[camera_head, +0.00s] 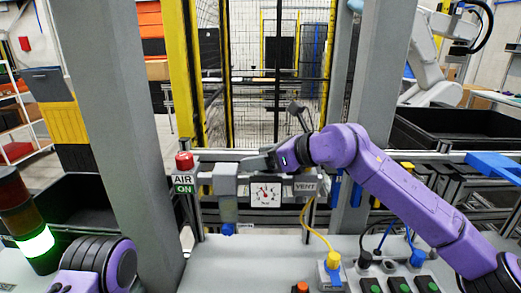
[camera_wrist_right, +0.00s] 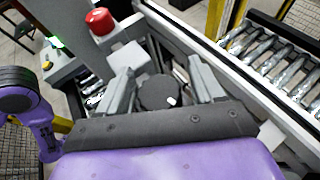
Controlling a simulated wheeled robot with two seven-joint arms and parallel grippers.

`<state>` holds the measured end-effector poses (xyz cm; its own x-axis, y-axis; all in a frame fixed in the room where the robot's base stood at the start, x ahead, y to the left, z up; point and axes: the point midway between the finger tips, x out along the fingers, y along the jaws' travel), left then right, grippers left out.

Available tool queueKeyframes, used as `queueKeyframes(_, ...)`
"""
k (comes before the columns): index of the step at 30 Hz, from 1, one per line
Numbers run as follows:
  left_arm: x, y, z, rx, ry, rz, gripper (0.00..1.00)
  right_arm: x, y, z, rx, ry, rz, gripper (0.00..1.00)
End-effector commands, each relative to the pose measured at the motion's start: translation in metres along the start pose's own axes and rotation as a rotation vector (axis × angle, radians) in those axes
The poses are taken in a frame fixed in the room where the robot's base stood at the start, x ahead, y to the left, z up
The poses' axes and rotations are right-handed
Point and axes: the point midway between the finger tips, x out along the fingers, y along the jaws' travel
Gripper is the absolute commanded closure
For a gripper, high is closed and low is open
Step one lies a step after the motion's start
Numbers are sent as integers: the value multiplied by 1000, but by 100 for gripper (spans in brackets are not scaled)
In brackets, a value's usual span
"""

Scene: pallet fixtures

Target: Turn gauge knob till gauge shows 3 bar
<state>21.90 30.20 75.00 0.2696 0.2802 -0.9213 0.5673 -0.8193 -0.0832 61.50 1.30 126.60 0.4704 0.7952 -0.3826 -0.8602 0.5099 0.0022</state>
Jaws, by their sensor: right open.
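The gauge (camera_head: 265,194) is a white square dial on the grey panel in the head view; its needle is too small to read. The dark round knob (camera_wrist_right: 157,93) with a white mark shows in the right wrist view. My right gripper (camera_wrist_right: 160,72) is open, one finger on each side of the knob, with gaps visible and no clear contact. In the head view the right gripper (camera_head: 260,162) is just above the gauge, and the knob is hidden there. My left arm shows at the lower left, its gripper out of view.
A red button (camera_head: 184,161) stands above the AIR ON sign (camera_head: 182,184) left of the gauge. The VENT label (camera_head: 305,187) is on the right. A yellow cable (camera_head: 318,232) runs down to a plug. A lit signal tower (camera_head: 36,242) stands at the left.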

Motion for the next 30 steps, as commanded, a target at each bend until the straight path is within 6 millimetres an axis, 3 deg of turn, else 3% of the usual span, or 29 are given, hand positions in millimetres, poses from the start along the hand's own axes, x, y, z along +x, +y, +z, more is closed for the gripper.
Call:
queueKeyframes(8, -1, 0, 0, 0, 0, 0, 31, 5, 0, -1, -1, 1, 0, 33)
queueKeyframes(9, -1, 0, 0, 0, 0, 0, 31, 5, 0, -1, -1, 1, 0, 40)
queueKeyframes(13, -1, 0, 0, 0, 0, 0, 31, 4, 0, -1, -1, 1, 0, 82)
queueKeyframes(14, -1, 0, 0, 0, 0, 0, 31, 4, 0, -1, -1, 0, 0, 85)
queueKeyframes(19, 8, 1, 3, 0, 0, 0, 31, 6, 0, -4, 2, 2, -21, 85)
queueKeyframes(25, 52, 5, 21, 0, 0, 0, 31, 8, -2, -10, 61, -2, -187, 85)
queueKeyframes(30, 73, 7, 30, 0, 0, 0, 31, 5, -5, -6, 125, -3, -335, 85)
